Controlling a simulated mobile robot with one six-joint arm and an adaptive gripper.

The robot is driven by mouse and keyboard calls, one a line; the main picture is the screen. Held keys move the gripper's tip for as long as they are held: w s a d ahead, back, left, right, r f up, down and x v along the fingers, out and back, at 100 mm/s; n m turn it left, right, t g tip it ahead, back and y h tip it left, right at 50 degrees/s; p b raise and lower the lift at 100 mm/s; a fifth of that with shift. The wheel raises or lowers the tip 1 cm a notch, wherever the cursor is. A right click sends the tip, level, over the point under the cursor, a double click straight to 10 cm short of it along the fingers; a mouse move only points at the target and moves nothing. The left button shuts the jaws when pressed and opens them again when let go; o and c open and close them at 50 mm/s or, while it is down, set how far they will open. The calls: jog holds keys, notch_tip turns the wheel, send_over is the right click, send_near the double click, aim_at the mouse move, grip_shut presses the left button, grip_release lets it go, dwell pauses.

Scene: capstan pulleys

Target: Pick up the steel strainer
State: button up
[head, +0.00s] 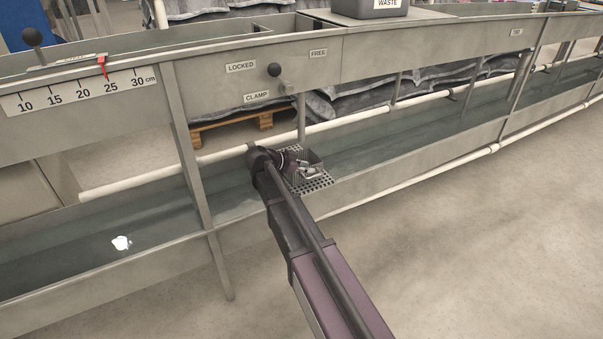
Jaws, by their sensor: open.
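The steel strainer (318,184) is a small grey perforated piece with a raised box-like part. It sits at the water trough, near the middle of the head view, just beyond the end of my arm. My gripper (308,171) is over the strainer, with its open fingers close to the raised part. Whether the fingers touch it is too small to tell. My wrist and arm hide the strainer's left side.
The long metal trough (110,269) holds water and a small white patch (121,243) at left. A thin upright post (301,118) stands behind the strainer. Floor at right is clear.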

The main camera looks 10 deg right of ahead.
jog(key=shift+w+d+f, duration=0.15)
jog(key=shift+d+f, duration=0.15)
jog(key=shift+d, duration=0.15)
grip_shut()
